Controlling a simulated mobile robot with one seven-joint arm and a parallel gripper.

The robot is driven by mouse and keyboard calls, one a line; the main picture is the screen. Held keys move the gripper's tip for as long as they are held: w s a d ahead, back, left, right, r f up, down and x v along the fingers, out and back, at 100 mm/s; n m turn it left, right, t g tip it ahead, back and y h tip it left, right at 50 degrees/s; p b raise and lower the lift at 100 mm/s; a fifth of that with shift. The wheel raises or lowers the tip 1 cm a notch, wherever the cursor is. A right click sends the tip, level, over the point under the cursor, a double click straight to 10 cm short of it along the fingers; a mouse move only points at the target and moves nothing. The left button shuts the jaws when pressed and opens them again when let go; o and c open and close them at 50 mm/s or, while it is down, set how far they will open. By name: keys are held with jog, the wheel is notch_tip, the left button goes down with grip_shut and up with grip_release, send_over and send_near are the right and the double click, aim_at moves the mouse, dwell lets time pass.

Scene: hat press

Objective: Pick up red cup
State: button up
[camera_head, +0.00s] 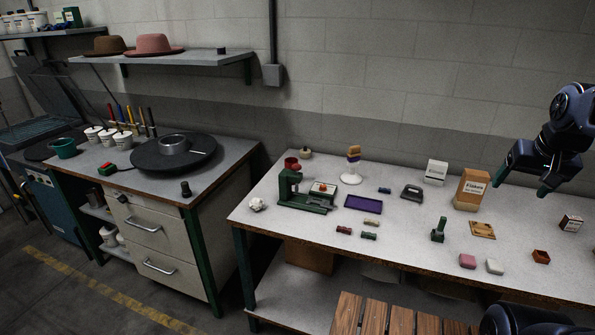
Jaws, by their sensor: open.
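A small red cup-like thing (291,163) sits on top of the green press (290,190) at the back left of the right-hand table. It is small in the picture, and I cannot make out its inside clearly. My gripper (520,186) is open and empty, with its fingers pointing down, above the right part of that table. It is far to the right of the red cup and touches nothing.
The speckled table (400,248) holds a purple tray (363,204), a white stand (352,177), a tan box (472,187), a green stamp-like tool (439,231) and several small blocks. A wooden slatted seat (375,318) stands in front.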

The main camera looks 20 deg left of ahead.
jog(key=w+a+r+m+y, duration=0.1)
jog(key=w+a+r+m, duration=0.2)
jog(key=w+a, duration=0.45)
jog(key=w+a+r+m+y, duration=0.1)
jog(key=w+a+r+m, duration=0.2)
jog(key=w, duration=0.8)
jog(key=w+a+f+m+g+y, duration=0.1)
jog(key=w+a+f+m, duration=0.3)
jog(key=w+a, duration=0.7)
jog(key=w+a+f+m+g+y, duration=0.1)
jog(key=w+a+f+m, duration=0.45)
jog(key=a, duration=0.85)
jog(key=m+g, duration=0.1)
jog(key=m, duration=0.4)
send_near(290, 165)
notch_tip(290, 165, down, 2)
jog(key=w, duration=0.3)
jog(key=x, duration=0.5)
jog(key=shift+a+f, duration=0.15)
jog(key=shift+a, duration=0.35)
jog(key=shift+x, duration=2.5)
jog(key=shift+w+a, duration=0.1)
jog(key=c, duration=1.1)
